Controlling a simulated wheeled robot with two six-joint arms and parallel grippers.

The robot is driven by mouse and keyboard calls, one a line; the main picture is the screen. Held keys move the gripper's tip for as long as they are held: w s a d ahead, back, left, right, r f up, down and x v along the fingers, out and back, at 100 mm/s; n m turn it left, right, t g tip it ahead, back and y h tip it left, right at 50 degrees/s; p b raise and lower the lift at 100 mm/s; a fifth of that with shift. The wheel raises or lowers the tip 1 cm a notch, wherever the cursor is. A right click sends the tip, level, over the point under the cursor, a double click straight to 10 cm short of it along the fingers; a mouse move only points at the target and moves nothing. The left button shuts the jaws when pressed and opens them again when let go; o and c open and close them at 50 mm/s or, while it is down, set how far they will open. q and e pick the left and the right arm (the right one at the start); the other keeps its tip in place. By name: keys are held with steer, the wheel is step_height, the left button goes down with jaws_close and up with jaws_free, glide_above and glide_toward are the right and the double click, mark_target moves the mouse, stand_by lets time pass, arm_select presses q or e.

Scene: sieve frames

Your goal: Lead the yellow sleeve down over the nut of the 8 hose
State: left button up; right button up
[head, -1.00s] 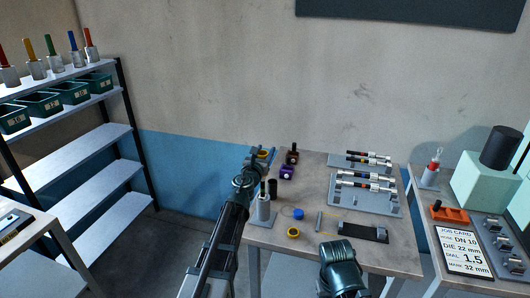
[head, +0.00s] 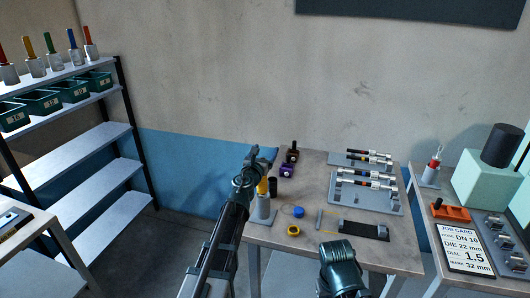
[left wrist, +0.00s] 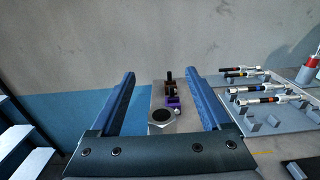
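The yellow sleeve (head: 263,186) sits low around the upright hose in the grey stand (head: 264,208), just under my left gripper; my gripper and arm partly hide it. In the left wrist view a silver hex nut (left wrist: 161,126) with a dark bore shows between my fingers, apart from both; the sleeve does not show there. My left gripper (head: 262,154) is above the sleeve, its two blue fingers (left wrist: 160,85) wide apart with nothing held. How far the sleeve covers the nut is hidden. Of my right arm only a link shows at the bottom of the head view.
A black cylinder (head: 273,186) stands close beside the hose. Purple (head: 287,170) and brown blocks stand behind. Hose pieces lie on a grey rack (head: 365,199) to the right.

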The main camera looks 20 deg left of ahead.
stand_by(0.3)
arm_select(q)
steer(key=s, duration=1.3)
steer(key=shift+s+a, duration=0.25)
steer(key=shift+s, duration=0.15)
stand_by(0.3)
steer(key=s+d+f+n+g+y, duration=0.1)
steer(key=s+f+n+g+y, duration=0.4)
steer(key=n, duration=0.7)
steer(key=s+d+f+n+g+y, duration=0.1)
steer(key=s+d+f+n+g, duration=0.15)
steer(key=f+n, duration=0.75)
steer(key=s+d+f+n+g+h, duration=0.2)
steer(key=s+d+f+n+g, duration=0.1)
steer(key=s+d+n+g, duration=0.2)
steer(key=s+d+f+n+g+h, duration=0.2)
steer(key=s+d+f+n+g, duration=0.2)
steer(key=s+d, duration=0.4)
steer(key=s+n+g, duration=0.1)
steer(key=s+g, duration=0.1)
steer(key=s, duration=0.3)
steer(key=shift+d+n, duration=0.3)
steer(key=shift+d, duration=0.05)
